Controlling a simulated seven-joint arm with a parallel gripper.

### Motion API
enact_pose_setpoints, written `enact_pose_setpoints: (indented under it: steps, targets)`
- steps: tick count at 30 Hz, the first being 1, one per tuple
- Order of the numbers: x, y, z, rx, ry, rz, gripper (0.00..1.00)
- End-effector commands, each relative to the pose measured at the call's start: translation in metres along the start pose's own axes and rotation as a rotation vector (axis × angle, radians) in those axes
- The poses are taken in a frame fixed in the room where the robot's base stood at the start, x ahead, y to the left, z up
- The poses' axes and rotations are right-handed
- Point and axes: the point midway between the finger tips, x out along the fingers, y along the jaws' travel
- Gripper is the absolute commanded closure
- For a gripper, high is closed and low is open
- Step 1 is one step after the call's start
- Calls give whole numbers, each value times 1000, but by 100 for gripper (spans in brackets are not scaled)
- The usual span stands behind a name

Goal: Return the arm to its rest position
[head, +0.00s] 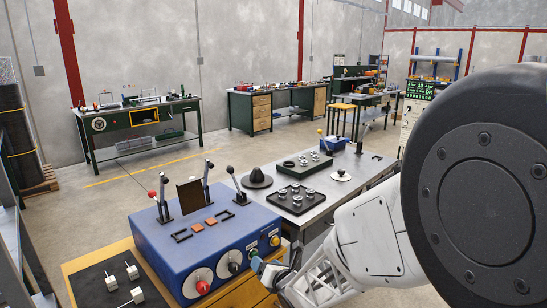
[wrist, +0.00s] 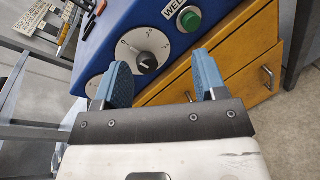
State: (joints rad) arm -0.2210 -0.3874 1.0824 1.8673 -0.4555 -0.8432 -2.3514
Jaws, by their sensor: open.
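My gripper (head: 270,270) is at the front right corner of the blue control box (head: 225,236) in the head view. In the wrist view my gripper (wrist: 160,62) has its two blue fingers apart with nothing between them. The box's front, with a grey dial (wrist: 143,51) and a green button (wrist: 188,18) beside a "WEL…" label, lies beyond the fingers. No touch between fingers and box can be made out. My white arm reaches in from the right of the head view, and a large dark joint hides much of that side.
The box stands on a wooden cabinet (wrist: 242,58) with drawers and carries several upright levers. A dark mat (head: 105,285) with small white pieces lies left of it. A grey table (head: 318,208) with a dark tray (head: 296,198) is behind. Open floor (head: 130,190) lies back left.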

Motion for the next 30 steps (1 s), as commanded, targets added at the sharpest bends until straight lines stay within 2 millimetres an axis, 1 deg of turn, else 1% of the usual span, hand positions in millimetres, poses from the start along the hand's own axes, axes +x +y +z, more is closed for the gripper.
enact_pose_setpoints:
  steps: [1,6,11,15,17,22,25,30]
  targets:
    - [-8,-1,15,68,6,-42,35]
    - [-35,-8,51,337,22,-192,35]
    - [-68,-12,79,597,8,-335,35]
    - [-102,-14,99,829,-27,-459,35]
    - [-117,-14,106,929,-48,-511,35]
    - [-164,-11,122,1214,-127,-656,35]
    - [-193,-7,129,1381,-187,-738,35]
    - [-245,2,133,1658,-310,-878,35]
